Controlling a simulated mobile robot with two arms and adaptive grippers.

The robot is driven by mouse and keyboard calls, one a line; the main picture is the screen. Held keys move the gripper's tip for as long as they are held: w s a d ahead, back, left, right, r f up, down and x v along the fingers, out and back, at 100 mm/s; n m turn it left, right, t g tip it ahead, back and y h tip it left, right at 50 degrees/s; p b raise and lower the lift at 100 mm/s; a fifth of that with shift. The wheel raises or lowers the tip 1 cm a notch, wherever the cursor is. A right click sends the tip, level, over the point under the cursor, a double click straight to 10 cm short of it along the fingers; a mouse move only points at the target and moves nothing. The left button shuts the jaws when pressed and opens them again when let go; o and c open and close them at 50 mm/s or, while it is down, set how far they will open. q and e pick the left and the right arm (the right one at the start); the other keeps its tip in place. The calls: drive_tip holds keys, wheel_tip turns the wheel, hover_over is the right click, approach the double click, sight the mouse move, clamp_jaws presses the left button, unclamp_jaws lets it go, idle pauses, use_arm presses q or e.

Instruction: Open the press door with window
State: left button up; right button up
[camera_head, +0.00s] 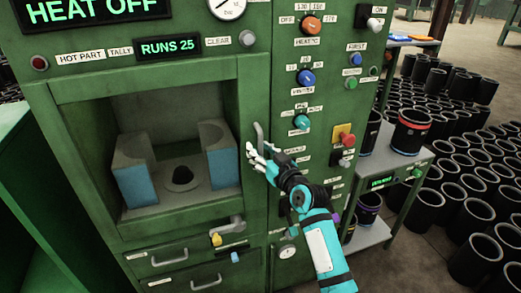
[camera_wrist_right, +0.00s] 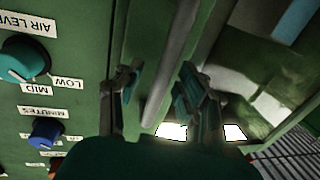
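The green press door (camera_head: 95,90) has a large window through which two grey blocks with blue faces and a round dark hole show. The door looks closed. Its upright grey handle (camera_head: 259,134) is on the door's right edge, and it also shows in the right wrist view (camera_wrist_right: 172,70). My right gripper (camera_head: 257,156) is at the lower part of the handle. In the right wrist view its two fingers (camera_wrist_right: 163,95) are apart, one on each side of the handle bar; whether they touch it I cannot tell. My left gripper is not in view.
A control panel with knobs and a red button on yellow (camera_head: 343,139) is right of the door. Below are a lever (camera_head: 228,227) and drawers with handles. A shelf with black sleeves (camera_head: 410,131) stands right, with many sleeves on the floor.

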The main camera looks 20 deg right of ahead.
drive_tip(key=shift+c, duration=0.5)
clamp_jaws()
